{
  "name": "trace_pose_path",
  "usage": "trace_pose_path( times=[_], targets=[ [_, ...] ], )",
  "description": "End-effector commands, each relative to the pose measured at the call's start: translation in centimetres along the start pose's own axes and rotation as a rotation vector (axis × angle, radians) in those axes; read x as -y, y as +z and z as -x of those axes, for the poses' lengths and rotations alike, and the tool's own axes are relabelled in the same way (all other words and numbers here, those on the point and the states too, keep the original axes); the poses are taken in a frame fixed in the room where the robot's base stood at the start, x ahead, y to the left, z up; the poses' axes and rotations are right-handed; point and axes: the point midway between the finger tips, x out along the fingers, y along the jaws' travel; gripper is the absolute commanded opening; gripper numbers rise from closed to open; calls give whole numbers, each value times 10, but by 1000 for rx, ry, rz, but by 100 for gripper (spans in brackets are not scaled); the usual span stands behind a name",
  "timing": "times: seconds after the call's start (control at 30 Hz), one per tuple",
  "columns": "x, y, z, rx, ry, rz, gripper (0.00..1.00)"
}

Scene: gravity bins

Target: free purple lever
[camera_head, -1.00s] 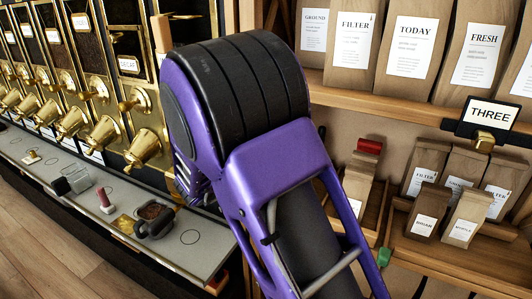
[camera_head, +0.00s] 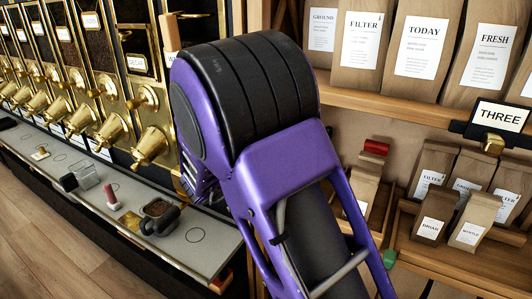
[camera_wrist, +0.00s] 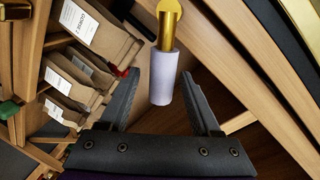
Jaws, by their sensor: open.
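The purple lever (camera_wrist: 162,78) shows in the wrist view as a pale lavender cylindrical grip on a brass stem (camera_wrist: 167,25). My gripper (camera_wrist: 161,72) is open, with one dark finger on each side of the grip. The grip lies between the fingertips in the picture; I cannot tell whether either finger touches it or how deep it sits. In the head view, my purple and black arm covers the lever and the gripper's fingers.
Paper bags (camera_head: 472,220) stand on wooden shelves at the right, under a THREE sign (camera_head: 497,118). In the wrist view, wooden boards (camera_wrist: 240,60) lie close behind the lever.

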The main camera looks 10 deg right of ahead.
Motion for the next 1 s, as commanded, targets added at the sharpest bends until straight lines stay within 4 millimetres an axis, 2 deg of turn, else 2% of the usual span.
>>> trace_pose_path(
  times=[0.17,0.27,0.7,0.83,1.0],
  targets=[
    [1,0,6,1,-1,-1,64],
    [2,0,20,2,-3,-1,64],
    [2,0,125,4,-3,0,64],
    [1,0,150,3,-2,1,64],
    [0,0,169,1,-1,0,64]
  ],
)
